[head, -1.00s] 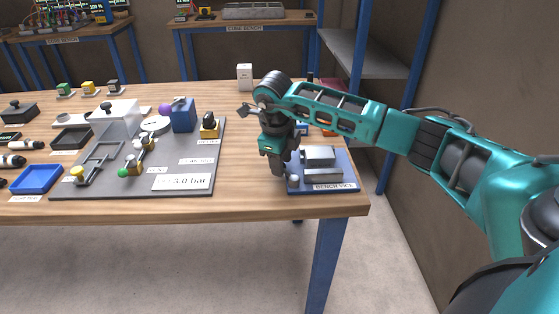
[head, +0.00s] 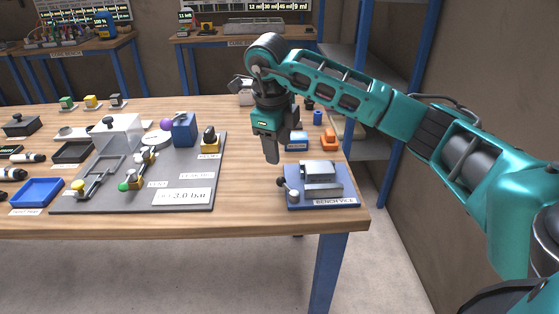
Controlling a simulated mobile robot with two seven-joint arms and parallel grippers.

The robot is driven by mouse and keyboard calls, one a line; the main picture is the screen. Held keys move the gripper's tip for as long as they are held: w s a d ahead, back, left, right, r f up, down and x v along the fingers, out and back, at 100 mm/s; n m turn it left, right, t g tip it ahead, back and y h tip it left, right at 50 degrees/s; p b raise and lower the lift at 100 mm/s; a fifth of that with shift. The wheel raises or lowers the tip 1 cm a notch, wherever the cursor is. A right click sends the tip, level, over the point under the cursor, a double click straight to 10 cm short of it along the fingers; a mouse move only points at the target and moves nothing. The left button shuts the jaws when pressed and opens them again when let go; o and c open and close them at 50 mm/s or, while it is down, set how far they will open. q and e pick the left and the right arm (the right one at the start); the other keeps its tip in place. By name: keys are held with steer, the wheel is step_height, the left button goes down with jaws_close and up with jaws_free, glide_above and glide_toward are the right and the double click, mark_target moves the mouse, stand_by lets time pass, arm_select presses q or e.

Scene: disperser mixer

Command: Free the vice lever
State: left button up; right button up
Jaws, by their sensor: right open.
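The bench vice (head: 321,178) is a grey block with jaws on a blue base at the table's right front corner, behind a label reading BENCH VICE. Its lever (head: 288,188) is a short slanted bar with a knob at each end, at the left side of the vice. My right gripper (head: 272,156) is open, pointing down, above and a little left of the lever. It is apart from the lever and holds nothing that I can see. My left gripper is out of view.
Left of the vice is a grey panel (head: 185,209) with valves, a clear box and a 3.0 bar display. Behind the vice are a blue-and-white item (head: 297,141) and an orange item (head: 329,141). Bare wood lies between panel and vice.

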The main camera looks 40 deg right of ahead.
steer(key=shift+s+a+r, duration=0.1)
steer(key=shift+r, duration=0.55)
steer(key=shift+s+a+r, duration=0.1)
steer(key=shift+r, duration=0.5)
steer(key=shift+w, duration=0.1)
